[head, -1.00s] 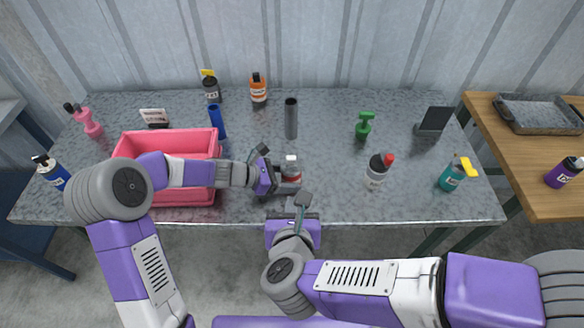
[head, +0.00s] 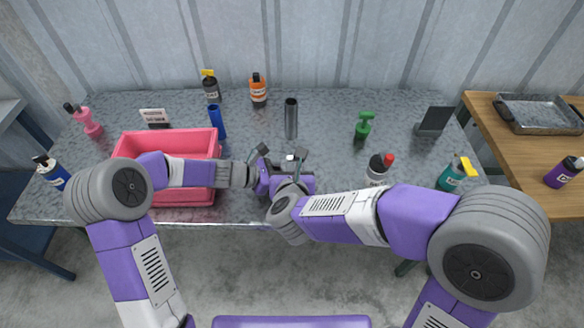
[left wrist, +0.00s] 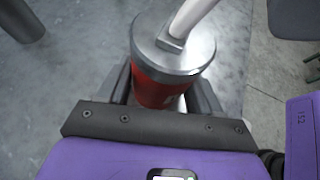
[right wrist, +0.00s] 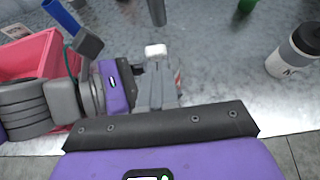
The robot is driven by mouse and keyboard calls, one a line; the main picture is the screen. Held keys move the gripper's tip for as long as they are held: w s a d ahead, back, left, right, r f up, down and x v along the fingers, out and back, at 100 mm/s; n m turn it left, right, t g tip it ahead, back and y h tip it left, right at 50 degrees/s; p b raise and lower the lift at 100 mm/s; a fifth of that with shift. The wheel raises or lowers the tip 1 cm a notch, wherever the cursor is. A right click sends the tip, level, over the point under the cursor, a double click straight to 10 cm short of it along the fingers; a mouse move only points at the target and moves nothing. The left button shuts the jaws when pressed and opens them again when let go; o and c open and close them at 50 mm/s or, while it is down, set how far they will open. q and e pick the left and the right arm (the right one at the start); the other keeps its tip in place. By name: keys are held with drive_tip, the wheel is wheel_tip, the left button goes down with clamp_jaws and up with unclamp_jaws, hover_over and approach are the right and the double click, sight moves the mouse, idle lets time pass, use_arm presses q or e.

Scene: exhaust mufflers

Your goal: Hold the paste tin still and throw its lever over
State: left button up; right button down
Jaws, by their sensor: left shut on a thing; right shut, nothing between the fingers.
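The paste tin (left wrist: 152,88) is red with a grey metal lid. Its pale lever (left wrist: 192,18) rises from the lid and slants toward the top right in the left wrist view. My left gripper (left wrist: 162,92) is shut on the tin, one finger on each side. In the head view my arms hide most of the tin; only the lever's white tip (head: 290,157) shows. My right gripper (right wrist: 156,88) is shut and empty, close beside the tin. The white lever end (right wrist: 156,50) shows just beyond its fingertips; I cannot tell whether they touch.
A pink crate (head: 125,150) stands left of my left gripper. A grey cylinder (head: 291,118) stands behind the tin. The table's front edge is close.

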drive_tip(key=shift+w+d+r, duration=0.1)
drive_tip(key=shift+w+r, duration=0.05)
drive_tip(key=shift+w, duration=0.15)
idle(0.4)
drive_tip(key=shift+w+r+g, duration=0.15)
drive_tip(key=shift+w+g, duration=0.05)
drive_tip(key=shift+g, duration=0.5)
drive_tip(key=shift+w+r+g, duration=0.3)
drive_tip(key=shift+w+g, duration=0.2)
drive_tip(key=shift+w, duration=0.2)
drive_tip(key=shift+w+r+g, duration=0.3)
drive_tip(key=shift+w+g, duration=0.2)
drive_tip(key=shift+w, duration=0.2)
drive_tip(key=shift+w+r+g, duration=0.3)
drive_tip(key=shift+w+g, duration=0.2)
drive_tip(key=shift+w, duration=0.2)
drive_tip(key=shift+r, duration=0.85)
